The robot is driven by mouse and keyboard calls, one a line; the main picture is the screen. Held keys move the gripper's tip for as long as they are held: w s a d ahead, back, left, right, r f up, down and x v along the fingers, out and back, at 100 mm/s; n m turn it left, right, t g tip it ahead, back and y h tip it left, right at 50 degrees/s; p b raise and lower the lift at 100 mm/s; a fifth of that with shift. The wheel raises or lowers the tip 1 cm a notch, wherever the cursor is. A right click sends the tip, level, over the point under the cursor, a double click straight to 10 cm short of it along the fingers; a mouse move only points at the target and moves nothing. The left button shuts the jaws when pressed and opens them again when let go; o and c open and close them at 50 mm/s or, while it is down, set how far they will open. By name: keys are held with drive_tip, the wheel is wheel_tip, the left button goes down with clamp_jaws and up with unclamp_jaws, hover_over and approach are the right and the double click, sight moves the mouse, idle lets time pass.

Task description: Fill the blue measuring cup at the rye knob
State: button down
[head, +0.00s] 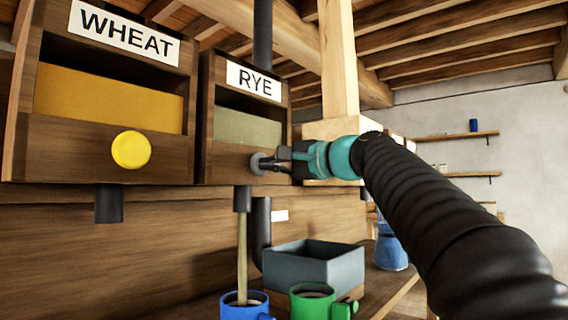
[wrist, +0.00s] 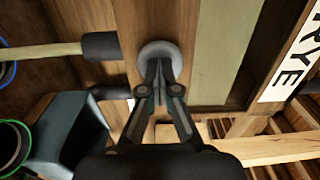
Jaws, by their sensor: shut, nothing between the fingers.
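The blue measuring cup (head: 236,313) stands at the bottom of the head view under the rye spout (head: 242,200). A pale tan stream of grain (head: 242,255) runs from the spout down into the cup. The cup's fill level cannot be made out clearly. The grey rye knob (head: 256,163) is on the front of the bin labelled RYE (head: 254,80). My gripper (head: 276,163) is shut and empty, its fingertips against the knob. The wrist view shows the closed fingertips (wrist: 158,74) at the knob (wrist: 162,48) and the stream (wrist: 45,50) beside them.
A green cup (head: 313,304) stands right of the blue cup, and a grey open box (head: 314,268) behind them. The WHEAT bin (head: 110,95) with a yellow knob (head: 131,150) is at left. A blue jug-like object (head: 391,252) stands at right.

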drive_tip(key=shift+f, duration=0.1)
idle(0.8)
drive_tip(key=b+v, duration=0.2)
drive_tip(key=v, duration=1.2)
